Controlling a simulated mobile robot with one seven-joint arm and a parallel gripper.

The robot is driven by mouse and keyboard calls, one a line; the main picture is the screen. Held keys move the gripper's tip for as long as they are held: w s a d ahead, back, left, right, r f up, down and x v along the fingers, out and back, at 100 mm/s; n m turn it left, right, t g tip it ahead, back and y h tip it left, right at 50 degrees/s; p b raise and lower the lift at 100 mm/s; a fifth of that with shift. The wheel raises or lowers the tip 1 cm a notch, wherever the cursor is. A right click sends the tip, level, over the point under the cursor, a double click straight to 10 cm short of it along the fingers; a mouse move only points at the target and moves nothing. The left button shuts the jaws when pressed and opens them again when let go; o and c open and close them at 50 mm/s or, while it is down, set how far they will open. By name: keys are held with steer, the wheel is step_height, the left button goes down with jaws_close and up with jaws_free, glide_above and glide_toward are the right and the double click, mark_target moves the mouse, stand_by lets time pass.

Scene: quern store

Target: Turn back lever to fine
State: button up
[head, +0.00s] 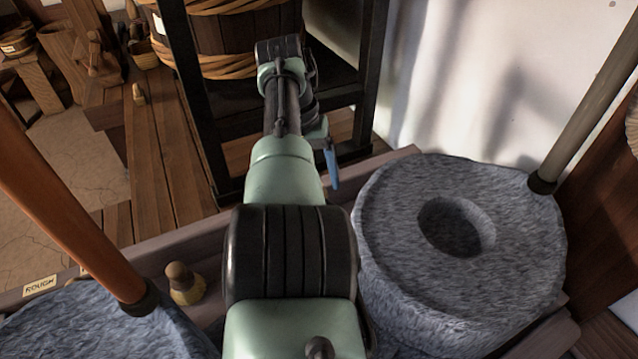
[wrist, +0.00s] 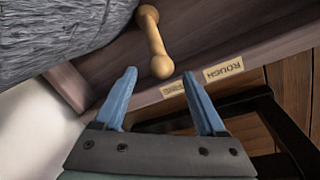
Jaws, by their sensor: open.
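The back lever (wrist: 155,42) is a pale wooden bar with a rounded knob at each end, beside a grey millstone (wrist: 55,35). In the wrist view its lower knob lies just beyond and between my fingertips, apart from them as far as I can tell. My gripper (wrist: 159,74) is open, with two blue fingers and nothing between them. A ROUGH label (wrist: 224,70) is on the bench edge; a second label (wrist: 173,89), too small to read surely, is left of it, nearer the knob. In the head view my arm hides this lever; one blue finger shows.
In the head view the right millstone (head: 395,215) stands close beside my arm. Another wooden knob (head: 183,283) stands by the left millstone (head: 90,325), with its own ROUGH label (head: 40,285). A dark frame (head: 205,120) stands behind the bench, with a white wall (head: 470,80) to the right.

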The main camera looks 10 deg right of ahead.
step_height(320, 180, up, 8)
steer(key=a+p, duration=0.1)
steer(key=p, duration=0.1)
steer(key=shift+w+a+p, duration=0.2)
steer(key=shift+a+p, duration=0.05)
steer(key=shift+p, duration=0.15)
steer(key=shift+s, duration=0.1)
